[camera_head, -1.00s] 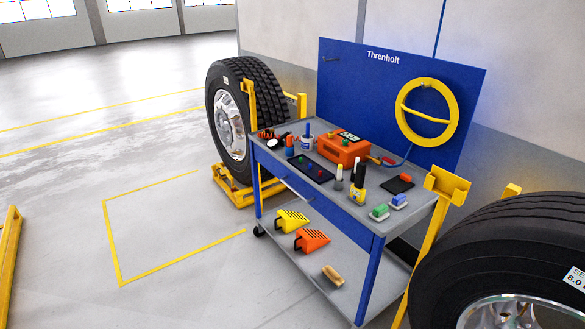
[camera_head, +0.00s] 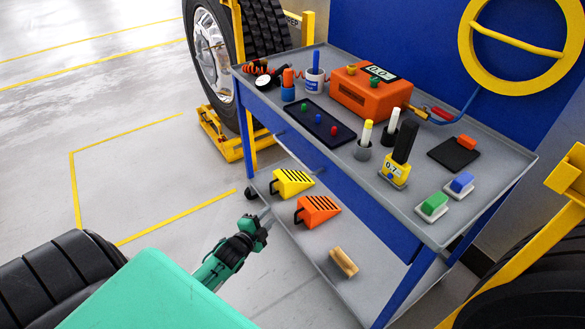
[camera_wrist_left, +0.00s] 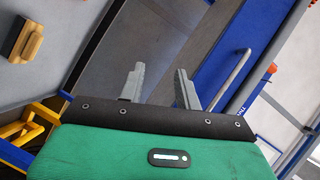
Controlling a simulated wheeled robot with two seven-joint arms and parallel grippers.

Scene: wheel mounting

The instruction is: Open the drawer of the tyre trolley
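The tyre trolley (camera_head: 458,208) has a grey top with a raised rim and blue legs. Its blue drawer front (camera_head: 350,188) runs under the top and looks flush, so the drawer appears shut. In the left wrist view, the silver bar handle (camera_wrist_left: 231,80) stands on the blue drawer front (camera_wrist_left: 218,52), to the right of my fingers. My left gripper (camera_head: 264,216) is low in front of the trolley, beside the lower shelf and apart from the handle. Its two fingers (camera_wrist_left: 158,88) are spread with nothing between them. My right gripper is not in view.
The trolley top holds an orange case (camera_head: 368,95), a dark tray (camera_head: 315,122) and several small items. Yellow (camera_head: 291,182) and orange (camera_head: 317,210) chocks and a brush (camera_head: 343,262) lie on the lower shelf. Tyres stand around; floor left of the trolley is clear.

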